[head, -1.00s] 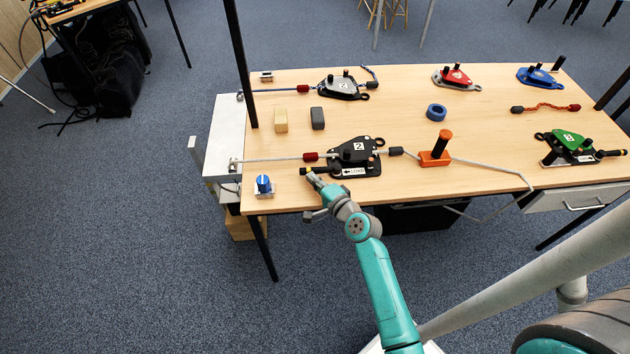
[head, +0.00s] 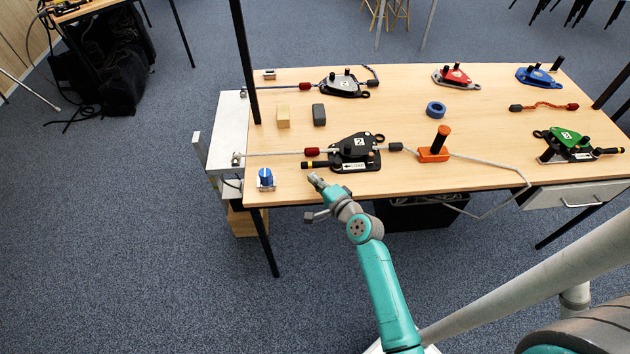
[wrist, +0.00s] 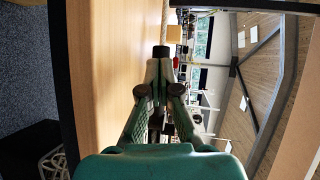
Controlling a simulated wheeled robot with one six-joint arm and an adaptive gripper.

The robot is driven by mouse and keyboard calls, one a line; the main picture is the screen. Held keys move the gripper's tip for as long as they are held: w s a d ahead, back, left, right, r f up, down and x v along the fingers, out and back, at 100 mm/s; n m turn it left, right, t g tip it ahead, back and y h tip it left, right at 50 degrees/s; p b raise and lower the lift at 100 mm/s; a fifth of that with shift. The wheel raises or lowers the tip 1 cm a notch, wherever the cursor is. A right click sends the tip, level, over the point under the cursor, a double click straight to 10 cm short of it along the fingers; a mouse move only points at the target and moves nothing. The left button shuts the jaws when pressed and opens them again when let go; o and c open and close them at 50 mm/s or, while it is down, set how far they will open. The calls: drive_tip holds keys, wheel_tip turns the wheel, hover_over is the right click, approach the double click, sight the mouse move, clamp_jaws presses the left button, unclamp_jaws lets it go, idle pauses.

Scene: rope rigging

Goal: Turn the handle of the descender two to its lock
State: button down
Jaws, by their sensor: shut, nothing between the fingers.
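The black descender (head: 356,147), with a white mark that looks like a 2, lies near the table's front edge, left of the middle. Its black handle (head: 316,164) with a yellow band points left, alongside a white label with an arrow. A white rope with a red sleeve runs left from the descender. My gripper (head: 315,178) is just in front of the handle, at the table's front edge, with a small gap in the picture. In the wrist view my gripper (wrist: 160,62) is shut, with a dark piece at its tips; I cannot tell whether that belongs to the handle.
A blue knob (head: 266,178) stands left of the handle. An orange post (head: 437,145) stands to the right. A wooden block (head: 283,117) and a dark block (head: 319,115) lie behind. Grey (head: 344,86), red (head: 456,76), blue (head: 538,76) and green (head: 567,146) descenders lie around.

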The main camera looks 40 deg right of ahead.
drive_tip(key=shift+s+a+r, duration=0.15)
drive_tip(key=shift+s+a, duration=0.35)
drive_tip(key=shift+s, duration=0.35)
drive_tip(key=s+a+r, duration=0.1)
drive_tip(key=s+a, duration=0.4)
drive_tip(key=s, duration=0.2)
drive_tip(key=shift+r, duration=0.4)
drive_tip(key=s+a+f+n+g, duration=0.1)
drive_tip(key=s+a+n, duration=0.3)
drive_tip(key=s, duration=0.5)
drive_tip(key=s+a+n, duration=0.3)
drive_tip(key=s, duration=0.5)
drive_tip(key=s+a+r+n, duration=0.2)
drive_tip(key=s+r+n, duration=0.3)
drive_tip(key=s, duration=0.3)
drive_tip(key=s+a+r+n+y, duration=0.1)
drive_tip(key=s+a+r+n, duration=0.2)
drive_tip(key=s+r+n, duration=0.2)
drive_tip(key=s+n, duration=0.2)
drive_tip(key=s, duration=0.1)
